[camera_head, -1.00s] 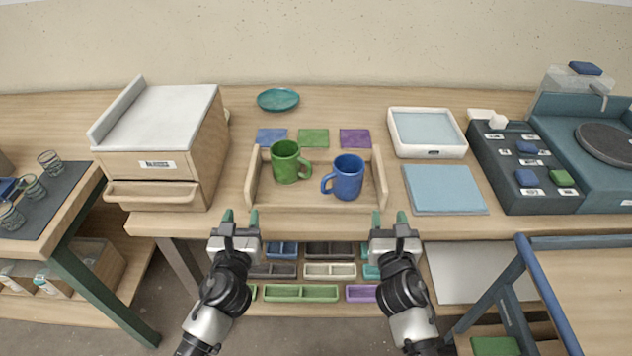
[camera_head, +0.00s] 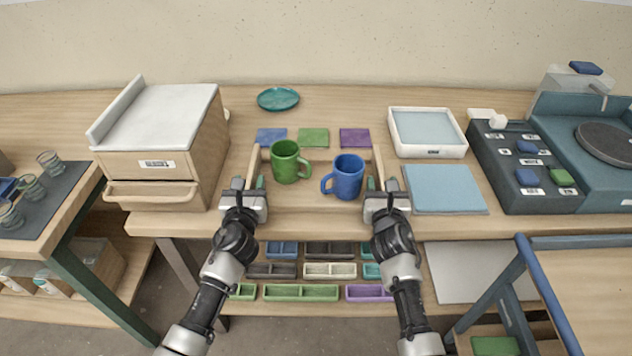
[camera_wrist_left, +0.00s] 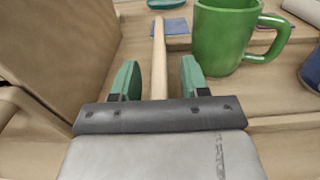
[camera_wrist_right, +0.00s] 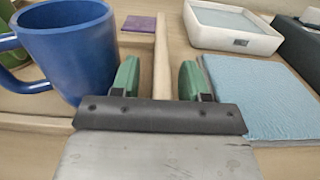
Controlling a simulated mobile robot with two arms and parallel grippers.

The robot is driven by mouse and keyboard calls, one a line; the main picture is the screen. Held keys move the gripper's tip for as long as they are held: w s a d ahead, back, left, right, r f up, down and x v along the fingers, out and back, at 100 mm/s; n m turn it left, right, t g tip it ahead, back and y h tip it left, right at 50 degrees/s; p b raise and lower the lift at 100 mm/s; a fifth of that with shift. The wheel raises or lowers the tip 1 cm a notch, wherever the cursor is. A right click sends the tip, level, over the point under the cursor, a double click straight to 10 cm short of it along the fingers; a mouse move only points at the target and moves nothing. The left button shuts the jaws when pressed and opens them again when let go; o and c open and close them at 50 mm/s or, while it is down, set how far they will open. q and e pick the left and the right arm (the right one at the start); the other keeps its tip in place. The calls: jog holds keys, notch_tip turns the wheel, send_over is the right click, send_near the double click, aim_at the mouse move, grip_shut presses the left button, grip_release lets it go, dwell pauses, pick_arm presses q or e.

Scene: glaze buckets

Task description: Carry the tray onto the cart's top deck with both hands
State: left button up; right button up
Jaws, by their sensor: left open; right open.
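The wooden tray (camera_head: 318,200) lies on the table and holds a green mug (camera_head: 286,162) and a blue mug (camera_head: 346,178), both upright. My left gripper (camera_head: 250,186) is open at the tray's left side. In the left wrist view its green fingertips (camera_wrist_left: 157,80) stand on either side of the tray's left wall (camera_wrist_left: 159,55). My right gripper (camera_head: 380,188) is open at the right side. In the right wrist view its fingertips (camera_wrist_right: 157,80) straddle the right wall (camera_wrist_right: 161,55), close to the blue mug (camera_wrist_right: 72,50). The cart (camera_head: 590,270) is at the lower right, its wooden top partly cut off.
A drawer cabinet (camera_head: 160,145) stands close left of the tray. A blue mat (camera_head: 444,188) and white basin (camera_head: 428,133) are on the right. Three colored squares (camera_head: 313,138) and a teal plate (camera_head: 278,99) lie behind. Small bins (camera_head: 300,292) fill the shelf below.

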pick_arm(q)
grip_shut()
pick_arm(e)
grip_shut()
